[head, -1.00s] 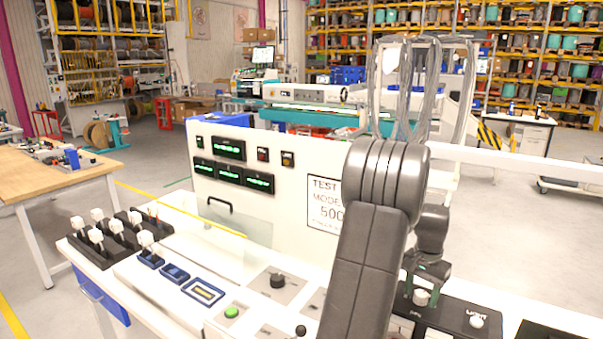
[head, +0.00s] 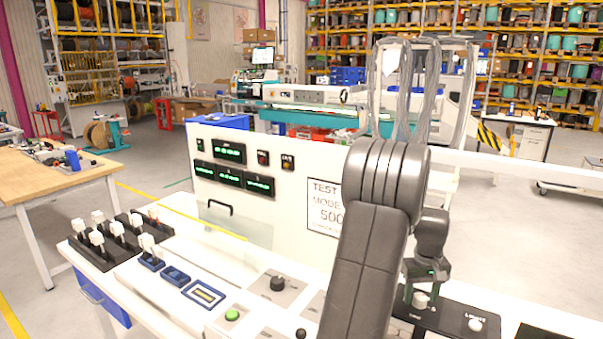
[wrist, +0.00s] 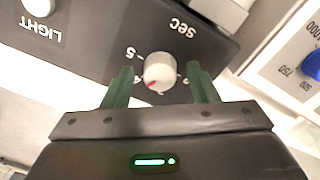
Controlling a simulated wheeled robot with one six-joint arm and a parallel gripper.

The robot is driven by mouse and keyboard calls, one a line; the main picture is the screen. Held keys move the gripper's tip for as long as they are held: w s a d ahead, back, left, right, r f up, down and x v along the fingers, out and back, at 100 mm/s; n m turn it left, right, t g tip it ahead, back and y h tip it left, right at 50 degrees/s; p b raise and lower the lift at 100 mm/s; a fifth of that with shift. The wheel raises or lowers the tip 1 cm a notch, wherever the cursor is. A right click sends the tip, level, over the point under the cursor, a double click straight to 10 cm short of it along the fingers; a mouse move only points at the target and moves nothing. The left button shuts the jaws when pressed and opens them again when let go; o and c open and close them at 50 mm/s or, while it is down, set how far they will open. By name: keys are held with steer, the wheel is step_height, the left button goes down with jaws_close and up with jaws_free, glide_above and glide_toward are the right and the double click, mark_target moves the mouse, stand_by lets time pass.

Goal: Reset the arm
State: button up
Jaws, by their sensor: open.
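My gripper (wrist: 160,88) is open in the wrist view, with its two green fingers apart. A white round knob (wrist: 159,72) with a red mark sits just beyond the fingertips, between their lines, on a dark panel (wrist: 100,45) lettered "SEC". I cannot tell whether the fingers touch the knob. In the head view my arm (head: 370,240) reaches down over the right part of the test bench, and my gripper (head: 424,288) is low above the dark box with the knob (head: 420,300). My upper arm hides part of the bench.
A second white knob marked "LIGHT" (wrist: 38,6) is beside it on the same box. The upright test panel (head: 290,205) stands behind the bench. White plugs in black holders (head: 105,238) are at the bench's left. Open floor lies to the right.

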steer(key=shift+n, duration=0.8)
steer(key=shift+r+n, duration=0.3)
step_height(320, 180, up, 9)
steer(key=b, duration=0.1)
steer(key=shift+a, duration=0.15)
steer(key=shift+f, duration=0.1)
